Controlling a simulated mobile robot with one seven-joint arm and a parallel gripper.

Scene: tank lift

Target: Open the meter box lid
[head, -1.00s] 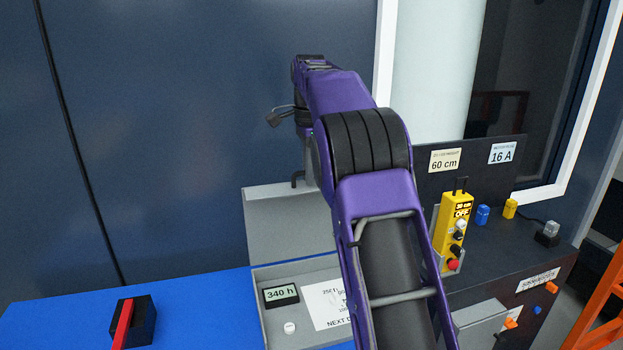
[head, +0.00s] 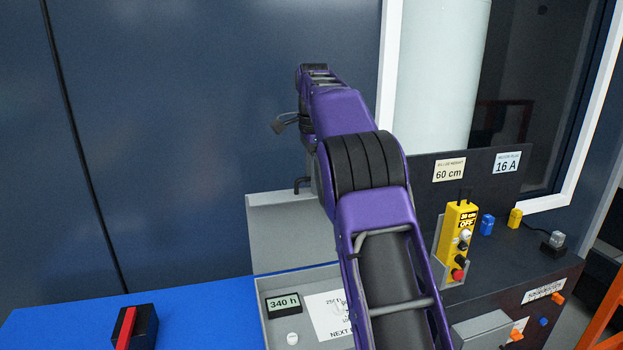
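The meter box (head: 262,318) is a shallow grey box at the bottom centre of the head view. Its grey lid (head: 285,228) stands raised at the back, so the box is open. Inside show a display reading 340 h (head: 284,304), a white button (head: 292,338) and a printed sheet (head: 325,312), partly covered by my arm.
A black block with a red bar (head: 135,328) lies on the blue surface (head: 195,308) at the left. At the right, a yellow control pendant (head: 455,240) stands on a dark bench with blue and yellow pieces. A dark blue wall (head: 200,130) is behind.

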